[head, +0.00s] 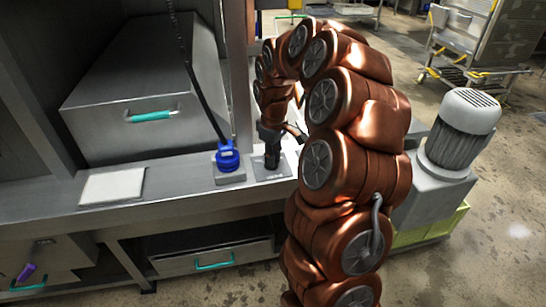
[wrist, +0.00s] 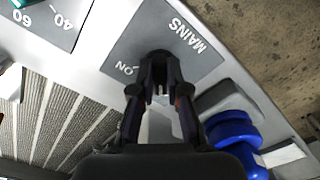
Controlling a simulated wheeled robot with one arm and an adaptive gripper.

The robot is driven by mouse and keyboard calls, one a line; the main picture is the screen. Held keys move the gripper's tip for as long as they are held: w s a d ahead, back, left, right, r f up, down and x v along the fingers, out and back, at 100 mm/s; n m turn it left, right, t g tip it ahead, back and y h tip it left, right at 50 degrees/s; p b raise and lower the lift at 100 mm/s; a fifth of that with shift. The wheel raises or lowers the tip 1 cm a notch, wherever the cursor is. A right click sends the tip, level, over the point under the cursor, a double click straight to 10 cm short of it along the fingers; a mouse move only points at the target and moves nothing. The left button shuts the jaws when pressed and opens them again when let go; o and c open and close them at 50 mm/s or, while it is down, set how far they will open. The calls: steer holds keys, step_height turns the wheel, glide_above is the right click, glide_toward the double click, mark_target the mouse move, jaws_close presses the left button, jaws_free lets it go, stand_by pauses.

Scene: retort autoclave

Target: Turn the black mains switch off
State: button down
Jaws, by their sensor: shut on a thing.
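The grey mains plate (wrist: 183,38), marked MAINS and ON, lies under my gripper in the wrist view. The black mains switch (wrist: 157,58) stands on this plate, mostly covered by the fingertips. My gripper (wrist: 160,88) is shut on the switch, one finger on each side. The ON mark is beside the left fingertip. The switch's exact angle is hard to tell. In the head view my gripper (head: 271,150) points down onto the mains plate (head: 282,168) on the metal ledge.
A blue round fitting (head: 228,157) with a black cable stands just left of the mains plate; it also shows in the wrist view (wrist: 235,130). A pale flat board (head: 112,186) lies further left on the ledge. A steel box (head: 140,90) with a teal handle stands behind.

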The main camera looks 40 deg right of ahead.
steer(key=shift+n, duration=0.4)
steer(key=c, duration=1.2)
jaws_free()
steer(key=shift+o, duration=0.2)
step_height(320, 180, up, 12)
